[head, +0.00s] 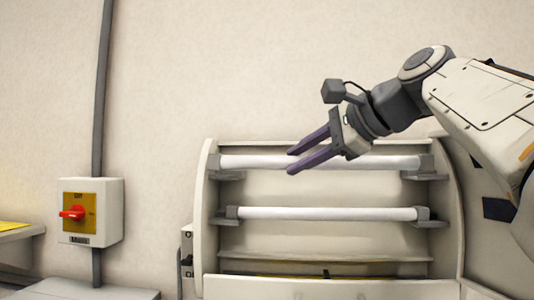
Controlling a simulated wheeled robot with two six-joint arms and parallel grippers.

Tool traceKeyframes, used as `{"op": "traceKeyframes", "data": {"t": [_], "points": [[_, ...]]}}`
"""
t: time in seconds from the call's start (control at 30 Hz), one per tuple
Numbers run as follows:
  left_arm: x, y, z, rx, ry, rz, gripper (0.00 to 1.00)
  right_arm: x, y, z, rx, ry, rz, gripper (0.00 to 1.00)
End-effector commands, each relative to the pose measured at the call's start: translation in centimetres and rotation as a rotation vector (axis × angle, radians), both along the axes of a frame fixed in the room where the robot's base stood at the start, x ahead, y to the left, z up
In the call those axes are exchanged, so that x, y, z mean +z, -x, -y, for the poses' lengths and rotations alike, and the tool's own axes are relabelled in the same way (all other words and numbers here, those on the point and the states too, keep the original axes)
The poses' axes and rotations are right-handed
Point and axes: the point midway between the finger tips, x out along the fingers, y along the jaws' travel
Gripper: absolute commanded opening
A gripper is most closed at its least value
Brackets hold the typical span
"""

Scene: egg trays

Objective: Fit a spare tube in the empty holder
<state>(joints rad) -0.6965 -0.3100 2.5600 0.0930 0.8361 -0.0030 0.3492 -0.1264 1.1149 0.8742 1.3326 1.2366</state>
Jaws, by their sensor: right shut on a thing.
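My right gripper (291,162) comes in from the upper right, its purple fingers above and below the upper white tube (260,162). It is shut on this tube, right of the tube's middle-left part. The upper tube lies level between the left end holder (213,163) and the right end holder (427,163); I cannot tell if its ends are fully seated. A lower white tube (320,214) lies level between its own grey end holders (423,214). No empty holder shows clearly. My left gripper is not in view.
The pale cabinet (205,190) has side walls around the tubes and a front panel (330,289) below. A switch box (90,211) with a red knob hangs on the wall at left, under a grey conduit (102,90). The wall area above is clear.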

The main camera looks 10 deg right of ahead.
Motion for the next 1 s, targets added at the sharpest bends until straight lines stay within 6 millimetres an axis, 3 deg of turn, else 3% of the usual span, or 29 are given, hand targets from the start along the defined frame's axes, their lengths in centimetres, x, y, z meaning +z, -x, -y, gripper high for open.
{"op": "traceKeyframes", "data": {"t": [0.73, 1.0], "points": [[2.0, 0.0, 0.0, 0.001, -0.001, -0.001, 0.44, 0.2, -5.8, 1.6, 0.001, 0.000, 0.002, 0.01], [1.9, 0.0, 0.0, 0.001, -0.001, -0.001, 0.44, 0.0, -5.3, 3.3, -0.002, 0.001, 0.002, 0.01]]}}
